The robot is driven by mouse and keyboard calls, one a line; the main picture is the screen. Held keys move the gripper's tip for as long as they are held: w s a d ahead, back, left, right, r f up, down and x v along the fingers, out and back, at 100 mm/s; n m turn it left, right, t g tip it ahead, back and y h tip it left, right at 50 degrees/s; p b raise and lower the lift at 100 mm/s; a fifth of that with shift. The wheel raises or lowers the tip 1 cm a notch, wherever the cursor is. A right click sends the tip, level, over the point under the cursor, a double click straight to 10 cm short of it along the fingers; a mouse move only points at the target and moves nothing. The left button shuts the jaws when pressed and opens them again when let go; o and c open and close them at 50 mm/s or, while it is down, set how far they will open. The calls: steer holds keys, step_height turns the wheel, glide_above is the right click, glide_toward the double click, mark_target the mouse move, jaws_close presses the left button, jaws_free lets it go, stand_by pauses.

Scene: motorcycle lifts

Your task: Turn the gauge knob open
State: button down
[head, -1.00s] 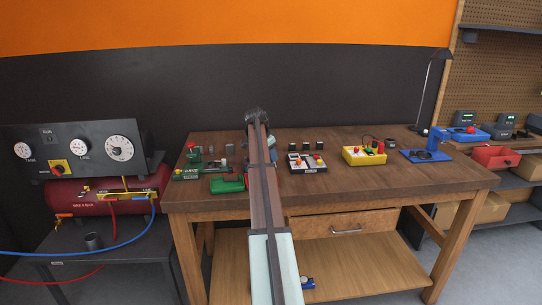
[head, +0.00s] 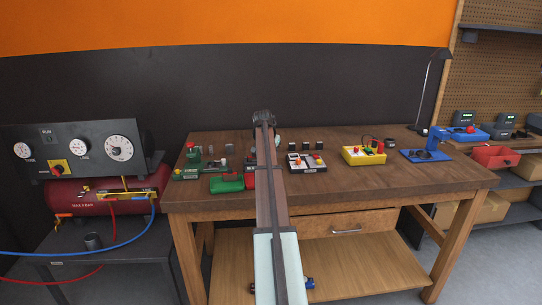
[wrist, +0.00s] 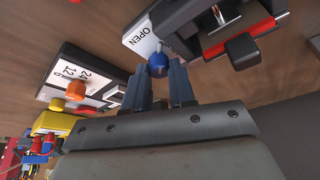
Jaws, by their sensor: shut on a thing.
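In the wrist view, a small blue ball-like knob (wrist: 157,65) sits at the end of a white plate (wrist: 140,44) marked "OPEN". My gripper (wrist: 158,74) has its two dark fingers either side of the knob and is shut on it. A metal stem shows just beyond the knob. Whether this is the gauge knob, and how far it is turned, I cannot tell. In the head view, my arm hides the knob and the fingers.
In the wrist view, a red-and-black device (wrist: 240,38) stands close on the right, and a white panel (wrist: 82,80) with orange and red buttons lies left. In the head view, the wooden bench (head: 400,182) holds a yellow button box (head: 357,157) and a green device (head: 228,183).

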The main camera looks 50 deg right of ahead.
stand_by(0.3)
steer(key=c, duration=1)
jaws_free()
steer(key=shift+c, duration=0.2)
steer(key=shift+o, duration=0.5)
steer(key=shift+w, duration=0.15)
